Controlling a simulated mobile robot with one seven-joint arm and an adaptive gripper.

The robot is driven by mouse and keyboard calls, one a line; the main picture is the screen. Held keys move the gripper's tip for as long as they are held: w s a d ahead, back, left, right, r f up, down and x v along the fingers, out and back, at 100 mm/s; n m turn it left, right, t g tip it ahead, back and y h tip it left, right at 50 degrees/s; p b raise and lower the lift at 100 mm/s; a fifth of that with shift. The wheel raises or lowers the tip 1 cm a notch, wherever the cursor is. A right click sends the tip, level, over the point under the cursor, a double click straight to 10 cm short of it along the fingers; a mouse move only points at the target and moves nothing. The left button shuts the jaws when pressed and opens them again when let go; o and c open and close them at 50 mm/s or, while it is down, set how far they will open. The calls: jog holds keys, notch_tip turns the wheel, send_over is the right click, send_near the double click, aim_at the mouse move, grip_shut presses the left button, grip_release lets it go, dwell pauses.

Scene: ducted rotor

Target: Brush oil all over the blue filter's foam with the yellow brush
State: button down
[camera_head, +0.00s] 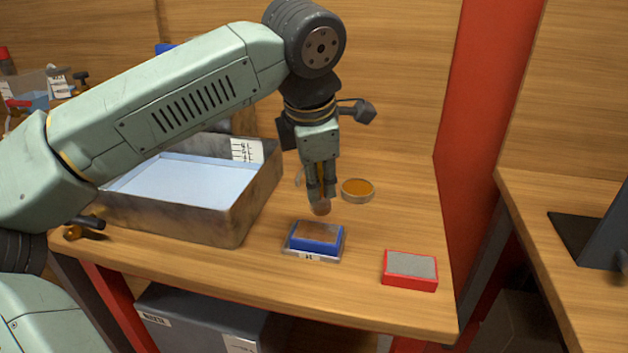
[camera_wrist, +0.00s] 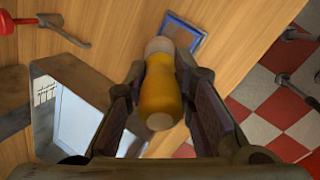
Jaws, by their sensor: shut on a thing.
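My gripper (camera_head: 321,187) is shut on the yellow brush (camera_wrist: 160,95), which points down with its bristle end (camera_head: 321,207) low. The brush end is just above and behind the blue filter (camera_head: 318,245); I cannot tell whether it touches. The blue filter lies in a shallow clear tray (camera_head: 296,252) with a label on its front. Its foam top (camera_head: 317,231) looks brownish. In the wrist view the filter (camera_wrist: 186,31) shows partly behind the brush. A round dish of amber oil (camera_head: 358,188) stands behind and to the right of the brush.
A red filter with grey foam (camera_head: 410,269) lies at the front right of the wooden table (camera_head: 260,291). A large worn bin with a pale blue inside (camera_head: 229,222) stands at the left. A red post (camera_head: 487,90) rises at the right edge.

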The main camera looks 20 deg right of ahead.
jog(key=shift+r+p, duration=0.8)
jog(key=shift+r, duration=0.65)
jog(key=shift+w+d+f, duration=0.4)
jog(key=shift+w+f, duration=0.1)
jog(key=shift+w, duration=0.05)
